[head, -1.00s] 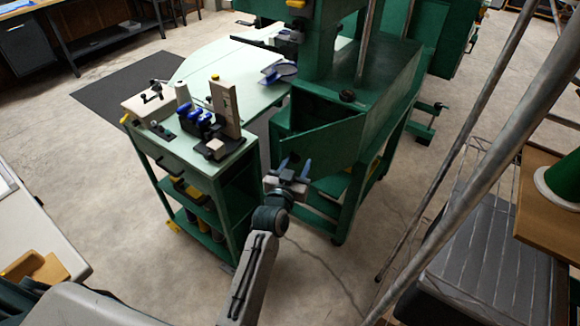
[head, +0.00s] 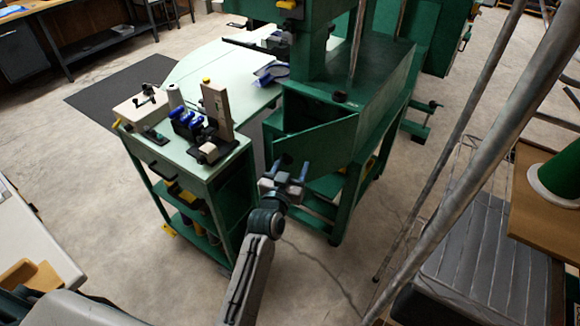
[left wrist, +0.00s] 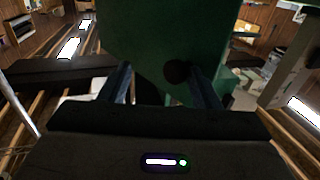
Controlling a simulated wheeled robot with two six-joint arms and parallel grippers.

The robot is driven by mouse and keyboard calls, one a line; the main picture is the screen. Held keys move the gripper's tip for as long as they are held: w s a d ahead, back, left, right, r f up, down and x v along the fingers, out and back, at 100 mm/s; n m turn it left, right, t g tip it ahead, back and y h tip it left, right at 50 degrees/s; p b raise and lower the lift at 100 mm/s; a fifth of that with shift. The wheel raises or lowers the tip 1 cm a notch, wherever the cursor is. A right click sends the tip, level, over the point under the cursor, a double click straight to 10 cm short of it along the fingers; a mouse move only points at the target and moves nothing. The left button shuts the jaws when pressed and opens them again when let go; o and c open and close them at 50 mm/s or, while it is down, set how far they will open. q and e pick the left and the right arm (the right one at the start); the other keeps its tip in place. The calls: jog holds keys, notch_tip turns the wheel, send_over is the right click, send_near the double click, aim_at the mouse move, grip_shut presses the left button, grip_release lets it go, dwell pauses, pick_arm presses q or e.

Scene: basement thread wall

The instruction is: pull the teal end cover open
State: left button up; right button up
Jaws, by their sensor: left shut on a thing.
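The teal end cover (head: 318,143) is a dark green panel on the end of the green machine. It stands angled out from the body, with a dark gap behind its upper edge. Its round dark knob (head: 287,159) is near the free left edge. My left gripper (head: 291,170) is at the knob and shut on it. In the left wrist view the cover (left wrist: 165,35) fills the upper middle, and the knob (left wrist: 177,72) shows between my two fingers, nearer the right one. My right gripper is not in view.
A green cart (head: 160,152) with tools on top stands close left of my left arm. Metal poles (head: 470,150) and a grey ribbed platform (head: 490,250) are on the right. Bare concrete floor (head: 320,250) lies in front of the machine.

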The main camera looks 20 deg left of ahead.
pick_arm(q)
jog(key=s+b, duration=0.3)
jog(key=s, duration=0.7)
jog(key=shift+s+a, duration=0.2)
jog(key=shift+s, duration=0.1)
jog(key=shift+c, duration=0.2)
